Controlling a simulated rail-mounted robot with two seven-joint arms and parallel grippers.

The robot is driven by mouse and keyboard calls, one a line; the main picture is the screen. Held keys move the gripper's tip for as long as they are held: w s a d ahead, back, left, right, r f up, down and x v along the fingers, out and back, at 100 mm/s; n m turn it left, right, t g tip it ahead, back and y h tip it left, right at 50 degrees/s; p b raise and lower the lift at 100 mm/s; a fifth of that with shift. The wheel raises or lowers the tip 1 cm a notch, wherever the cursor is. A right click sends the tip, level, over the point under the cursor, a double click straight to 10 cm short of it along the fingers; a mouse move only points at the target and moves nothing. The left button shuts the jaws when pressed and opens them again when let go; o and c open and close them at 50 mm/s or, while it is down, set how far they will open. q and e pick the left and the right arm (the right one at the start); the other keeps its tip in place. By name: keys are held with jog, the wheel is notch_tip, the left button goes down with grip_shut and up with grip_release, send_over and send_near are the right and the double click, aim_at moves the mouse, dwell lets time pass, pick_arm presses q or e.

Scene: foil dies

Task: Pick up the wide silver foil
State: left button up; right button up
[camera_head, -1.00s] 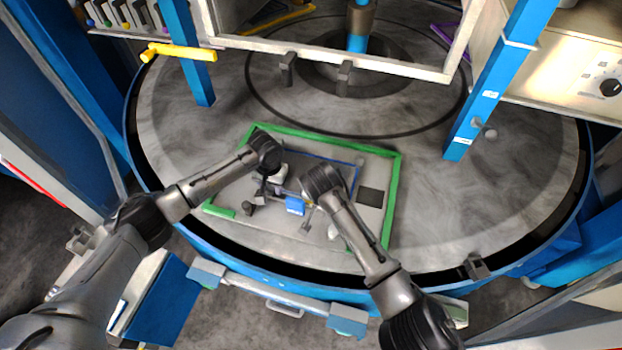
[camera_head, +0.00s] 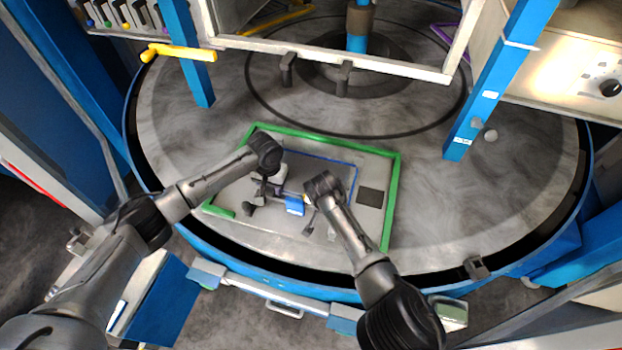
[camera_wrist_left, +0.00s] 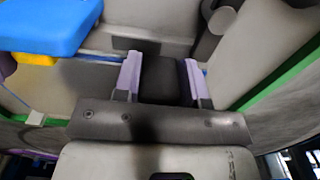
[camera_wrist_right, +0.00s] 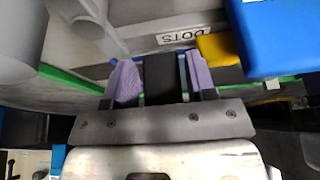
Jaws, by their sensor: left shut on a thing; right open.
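My left gripper (camera_head: 263,190) is over the left part of a green-rimmed board (camera_head: 396,185). I cannot tell whether that piece is the wide silver foil, and I cannot make out the foil elsewhere. A blue block (camera_head: 295,206) lies between the grippers.
A dark square (camera_head: 370,196) is on the board's right part. Blue posts (camera_head: 486,85) stand behind. The round grey table (camera_head: 520,190) is mostly clear at right.

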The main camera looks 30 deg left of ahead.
jog(key=c, duration=0.7)
jog(key=shift+c, duration=0.5)
